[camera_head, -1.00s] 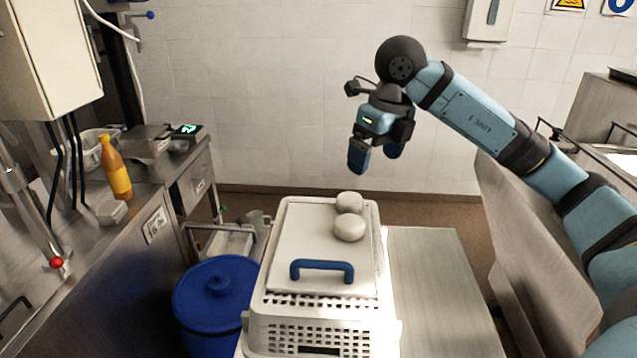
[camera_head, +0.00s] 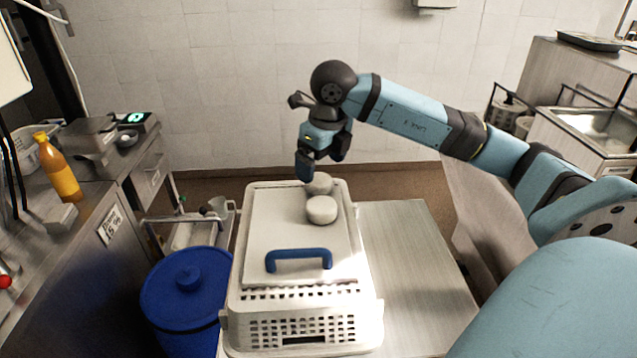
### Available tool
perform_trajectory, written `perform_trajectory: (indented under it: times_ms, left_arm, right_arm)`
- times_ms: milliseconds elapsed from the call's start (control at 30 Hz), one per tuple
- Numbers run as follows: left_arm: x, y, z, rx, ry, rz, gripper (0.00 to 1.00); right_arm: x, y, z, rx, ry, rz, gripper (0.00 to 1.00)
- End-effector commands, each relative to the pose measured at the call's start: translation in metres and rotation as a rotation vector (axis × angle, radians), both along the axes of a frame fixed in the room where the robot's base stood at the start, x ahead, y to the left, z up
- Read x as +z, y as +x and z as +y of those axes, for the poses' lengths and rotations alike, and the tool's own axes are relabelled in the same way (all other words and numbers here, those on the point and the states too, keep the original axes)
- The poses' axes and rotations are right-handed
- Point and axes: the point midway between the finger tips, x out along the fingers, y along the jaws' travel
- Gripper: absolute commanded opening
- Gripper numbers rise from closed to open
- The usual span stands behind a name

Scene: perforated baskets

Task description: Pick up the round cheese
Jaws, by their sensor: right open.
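Two round white cheeses sit on the flat lid of a white perforated basket (camera_head: 300,328). The nearer cheese (camera_head: 321,210) shows fully. The farther cheese (camera_head: 319,184) is partly covered by my right gripper. My right gripper (camera_head: 322,170) points down over the far end of the lid, open, with its blue fingers at the farther cheese. I cannot tell whether the fingers touch it. My left gripper is not in view.
The lid has a blue handle (camera_head: 298,258) on its near side. The basket stands on a metal table (camera_head: 415,255) with bare room to its right. A blue lidded bin (camera_head: 187,300) stands at left, beside a counter with an orange bottle (camera_head: 58,170).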

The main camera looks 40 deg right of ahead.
Motion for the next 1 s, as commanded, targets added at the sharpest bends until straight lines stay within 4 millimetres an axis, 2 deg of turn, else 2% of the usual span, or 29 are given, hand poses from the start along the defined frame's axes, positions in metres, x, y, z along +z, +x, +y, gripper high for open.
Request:
perform_trajectory:
  times_ms: [233,533,567,700,800,1000]
  left_arm:
    - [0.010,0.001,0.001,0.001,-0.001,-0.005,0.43]
    - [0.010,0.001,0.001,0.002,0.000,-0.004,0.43]
    - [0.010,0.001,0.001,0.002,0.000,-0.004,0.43]
    - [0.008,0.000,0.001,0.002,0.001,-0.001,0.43]
    - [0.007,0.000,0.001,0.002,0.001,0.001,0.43]
    - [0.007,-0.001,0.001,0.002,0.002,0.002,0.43]
  right_arm:
    - [-0.036,0.003,0.003,0.001,0.001,0.004,0.91]
    - [-0.042,0.004,0.002,0.001,0.001,0.000,0.91]
    - [-0.042,0.004,0.002,0.001,0.001,0.000,0.89]
    - [-0.042,0.004,0.002,0.001,0.001,0.001,0.57]
    - [-0.042,0.004,0.002,0.001,0.001,0.001,0.36]
    - [-0.042,0.004,0.002,0.001,0.001,0.000,0.36]
